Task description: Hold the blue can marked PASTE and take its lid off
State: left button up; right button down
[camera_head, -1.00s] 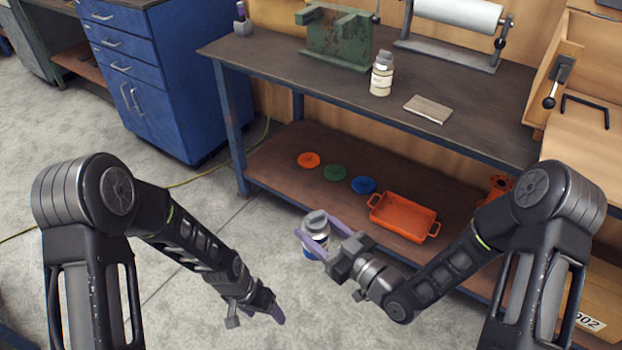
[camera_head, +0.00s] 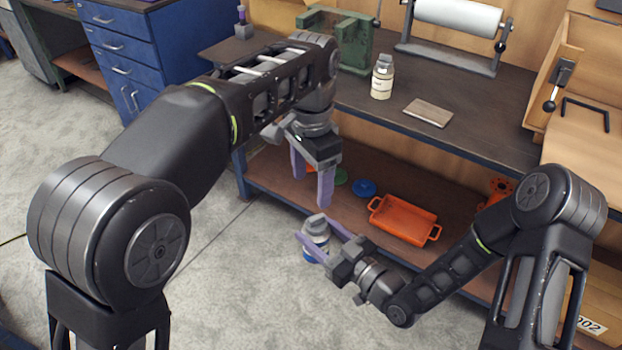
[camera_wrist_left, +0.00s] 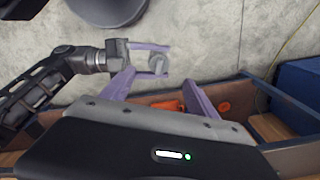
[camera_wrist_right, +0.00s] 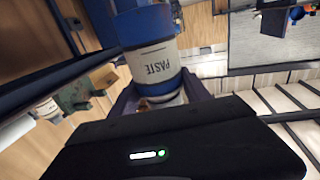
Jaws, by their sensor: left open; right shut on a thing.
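The blue can marked PASTE (camera_head: 318,253) is upright, with a grey lid (camera_head: 315,222) on top. My right gripper (camera_head: 318,236) is shut around the can's side and holds it in the air in front of the bench. In the right wrist view the can's pale label with PASTE on it (camera_wrist_right: 157,66) faces the camera between blue bands. My left gripper (camera_head: 312,191) is open and empty, pointing down, above and behind the can in the head view. In the left wrist view the lid (camera_wrist_left: 157,64) shows from above, just beyond my left fingertips, apart from them.
The bench's lower shelf holds a green disc (camera_head: 341,177), a blue disc (camera_head: 363,187) and an orange tray (camera_head: 383,216). On the bench top stand a pale bottle (camera_head: 381,80), a flat block (camera_head: 428,112) and a green vise-like fixture (camera_head: 354,50). The floor in front is clear.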

aim_at(311, 220)
pick_arm(q)
jog(key=shift+f, duration=0.1)
jog(key=shift+a+f, duration=0.15)
jog(key=shift+f, duration=0.95)
notch_tip(311, 220, down, 10)
jog(key=shift+r, duration=0.15)
jog(key=shift+c, duration=0.2)
grip_shut()
dwell(0.4)
jog(key=shift+r, duration=0.2)
dwell(0.8)
jog(key=shift+r, duration=0.95)
